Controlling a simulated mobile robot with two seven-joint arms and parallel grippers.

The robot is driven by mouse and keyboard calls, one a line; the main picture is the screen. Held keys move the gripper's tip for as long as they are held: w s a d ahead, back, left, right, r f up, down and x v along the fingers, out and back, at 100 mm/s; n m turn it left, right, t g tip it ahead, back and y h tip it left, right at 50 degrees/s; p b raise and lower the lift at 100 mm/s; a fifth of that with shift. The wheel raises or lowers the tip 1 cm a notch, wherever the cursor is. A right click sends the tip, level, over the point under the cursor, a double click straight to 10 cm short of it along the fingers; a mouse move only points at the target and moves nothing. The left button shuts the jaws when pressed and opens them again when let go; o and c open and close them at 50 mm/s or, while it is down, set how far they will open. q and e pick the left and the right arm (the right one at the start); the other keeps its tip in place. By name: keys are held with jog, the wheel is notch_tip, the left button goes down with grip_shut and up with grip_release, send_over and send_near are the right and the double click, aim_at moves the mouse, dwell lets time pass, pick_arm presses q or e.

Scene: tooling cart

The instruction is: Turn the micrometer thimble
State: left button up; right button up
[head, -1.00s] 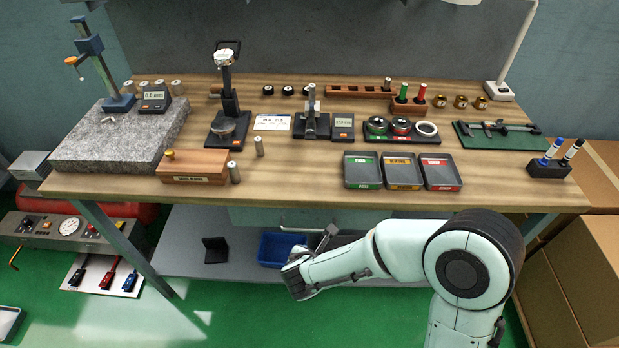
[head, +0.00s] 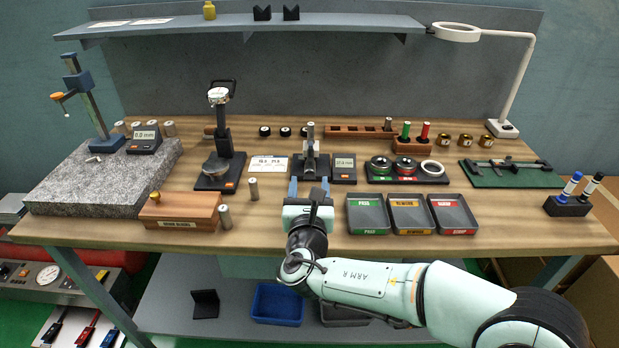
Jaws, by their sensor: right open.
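An upright bench instrument that looks like the micrometer (head: 310,165) stands mid-table on a dark base. A silver cylinder, probably its thimble (head: 311,131), points up at its top. A small digital readout (head: 344,167) stands just right of it. My right gripper (head: 309,185) is at the table's front, directly before the instrument in the picture. Its two blue-grey fingers are spread apart with nothing between them. The fingers overlap the lower base in the picture; I cannot tell whether they touch it. My left gripper is not in view.
Green, yellow and red labelled trays (head: 409,212) stand right of my gripper. A wooden box (head: 181,211) and small metal cylinders (head: 225,217) are to its left. A dial gauge stand (head: 220,140) stands left of the micrometer. A shelf (head: 250,22) hangs above the back.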

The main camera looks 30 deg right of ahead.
aim_at(310, 180)
jog(key=shift+x, duration=1.9)
jog(key=shift+d, duration=0.1)
